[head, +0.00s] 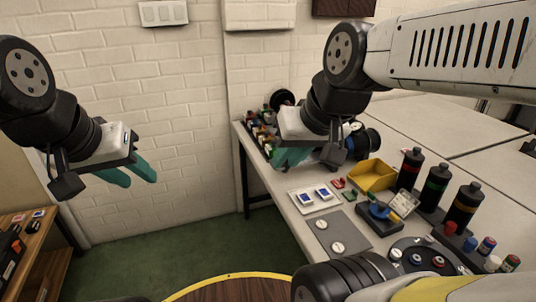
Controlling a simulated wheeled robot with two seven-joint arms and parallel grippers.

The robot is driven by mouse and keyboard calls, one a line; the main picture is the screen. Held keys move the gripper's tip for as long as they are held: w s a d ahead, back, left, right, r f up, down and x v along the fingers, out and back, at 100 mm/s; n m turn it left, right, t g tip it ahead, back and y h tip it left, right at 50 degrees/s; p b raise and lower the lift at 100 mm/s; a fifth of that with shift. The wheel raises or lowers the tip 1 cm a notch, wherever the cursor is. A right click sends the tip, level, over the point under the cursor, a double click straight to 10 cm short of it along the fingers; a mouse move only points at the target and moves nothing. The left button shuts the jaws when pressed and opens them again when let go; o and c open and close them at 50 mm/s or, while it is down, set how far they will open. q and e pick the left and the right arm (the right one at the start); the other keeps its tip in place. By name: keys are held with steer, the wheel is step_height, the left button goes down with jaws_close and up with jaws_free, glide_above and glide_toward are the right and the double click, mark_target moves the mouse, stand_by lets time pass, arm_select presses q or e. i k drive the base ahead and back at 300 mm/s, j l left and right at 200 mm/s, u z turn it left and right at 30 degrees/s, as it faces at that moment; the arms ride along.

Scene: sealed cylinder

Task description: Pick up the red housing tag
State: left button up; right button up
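A small red piece (339,183), which looks like the red housing tag, lies on the light table between a white tray and a yellow bin. My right gripper (288,160) has teal fingers and hangs over the table's far left part, up and left of the red piece and apart from it. Its fingers overlap in this view, so their gap cannot be judged. My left gripper (139,182) is far to the left, in front of the white brick wall.
Near the red piece are a small green piece (349,196), the white tray (304,205) with blue-marked parts and the yellow bin (377,175). Dark bottles (437,187) stand to the right. A grey mat (322,247) with round white parts lies in front. A wooden shelf (45,236) is at left.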

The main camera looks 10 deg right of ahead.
mark_target(338, 184)
steer(key=k+z, duration=0.1)
steer(key=z, duration=0.7)
steer(key=k+z, duration=0.15)
steer(key=z, duration=0.3)
